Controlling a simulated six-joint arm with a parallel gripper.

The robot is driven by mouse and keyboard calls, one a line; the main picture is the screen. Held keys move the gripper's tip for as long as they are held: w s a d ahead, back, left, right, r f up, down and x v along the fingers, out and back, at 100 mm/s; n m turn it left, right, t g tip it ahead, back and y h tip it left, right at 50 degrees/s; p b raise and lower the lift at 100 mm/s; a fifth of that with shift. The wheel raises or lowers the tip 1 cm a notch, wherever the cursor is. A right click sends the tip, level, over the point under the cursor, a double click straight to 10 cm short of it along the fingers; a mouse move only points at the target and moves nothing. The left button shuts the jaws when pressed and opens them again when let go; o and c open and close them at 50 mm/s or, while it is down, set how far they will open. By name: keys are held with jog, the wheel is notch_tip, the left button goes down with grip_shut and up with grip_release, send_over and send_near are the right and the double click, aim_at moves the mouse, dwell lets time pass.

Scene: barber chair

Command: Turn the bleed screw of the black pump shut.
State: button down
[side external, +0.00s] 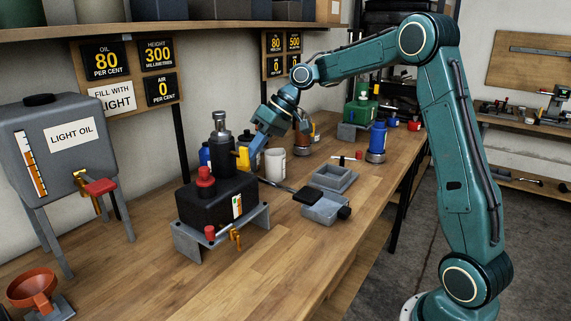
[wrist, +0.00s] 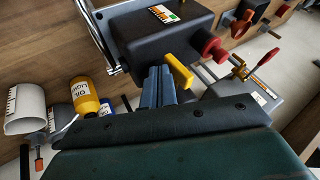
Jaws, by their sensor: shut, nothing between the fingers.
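The black pump (side external: 215,204) sits on a grey bracket, with a red cap on top and a dark cylinder behind. Its black body fills the upper middle of the wrist view (wrist: 155,40). A yellow lever (wrist: 179,70), perhaps the bleed screw's handle, stands beside the pump body in the wrist view. My gripper (side external: 254,147) is behind the pump, pointing down. In the wrist view my blue fingers (wrist: 158,84) are shut and empty, just left of the yellow lever. I cannot tell whether they touch it. The screw's thread is not visible.
A grey oil tank (side external: 52,145) with a red-handled tap stands at the left. A yellow oil bottle (wrist: 84,97) and a white jug (wrist: 25,108) stand near my gripper. Grey trays (side external: 334,176) lie right of the pump.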

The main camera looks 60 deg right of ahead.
jog(key=shift+a+f, duration=0.1)
jog(key=shift+a, duration=0.2)
jog(key=shift+a, duration=0.1)
jog(key=shift+r, duration=1.15)
jog(key=v, duration=1.1)
jog(key=shift+d, duration=0.55)
jog(key=shift+s, duration=0.3)
jog(key=shift+s+d+f+m+t, duration=0.1)
jog(key=shift+s+d+m+t, duration=0.1)
jog(key=shift+s+m+t, duration=0.45)
jog(key=shift+s+d+f+m+t, duration=0.15)
jog(key=shift+s+m+t, duration=0.3)
jog(key=shift+m+t, duration=0.4)
jog(key=shift+s+d+m+t, duration=0.2)
jog(key=shift+s+m+t, duration=0.4)
jog(key=shift+t, duration=0.3)
